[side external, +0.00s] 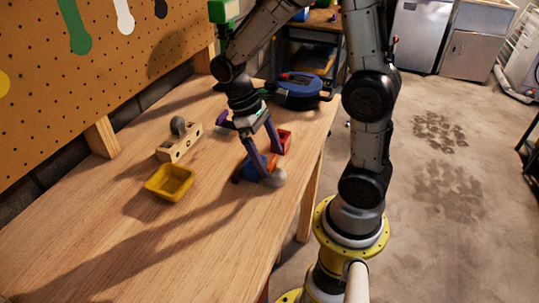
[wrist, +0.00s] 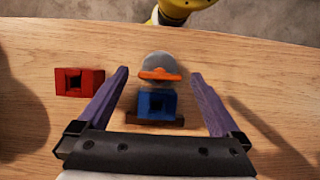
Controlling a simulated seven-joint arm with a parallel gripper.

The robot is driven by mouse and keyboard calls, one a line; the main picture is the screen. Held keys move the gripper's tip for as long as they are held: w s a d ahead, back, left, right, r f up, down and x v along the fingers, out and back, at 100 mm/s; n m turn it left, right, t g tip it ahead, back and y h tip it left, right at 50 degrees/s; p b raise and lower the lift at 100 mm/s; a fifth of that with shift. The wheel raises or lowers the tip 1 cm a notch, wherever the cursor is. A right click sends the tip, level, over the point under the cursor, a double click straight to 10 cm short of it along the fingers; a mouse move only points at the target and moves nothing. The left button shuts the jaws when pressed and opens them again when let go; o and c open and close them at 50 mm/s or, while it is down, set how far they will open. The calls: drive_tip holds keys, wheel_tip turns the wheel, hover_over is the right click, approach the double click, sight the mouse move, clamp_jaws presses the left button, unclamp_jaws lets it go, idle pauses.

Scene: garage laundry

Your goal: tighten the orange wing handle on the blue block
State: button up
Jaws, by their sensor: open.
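The blue block (wrist: 155,104) stands on the wooden table, on a dark brown base piece. The orange wing handle (wrist: 160,75) shows as a narrow bar just beyond it in the wrist view, in front of a rounded grey part (wrist: 158,62). I cannot tell how the handle joins the block. In the side external view the orange handle (side external: 272,161) is partly hidden by my fingers. My gripper (wrist: 160,76) is open, with one purple finger on each side of the handle and block. Clear gaps show on both sides in the wrist view, with nothing held.
A red block (wrist: 80,82) with a square hole lies left of my gripper in the wrist view. A yellow tray (side external: 170,181) and a wooden block with a grey knob (side external: 181,145) stand farther left on the table. A blue round device (side external: 300,88) lies at the back.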

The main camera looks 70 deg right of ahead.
drive_tip(key=shift+s+f, duration=0.1)
drive_tip(key=shift+f, duration=0.1)
drive_tip(key=c, duration=1.4)
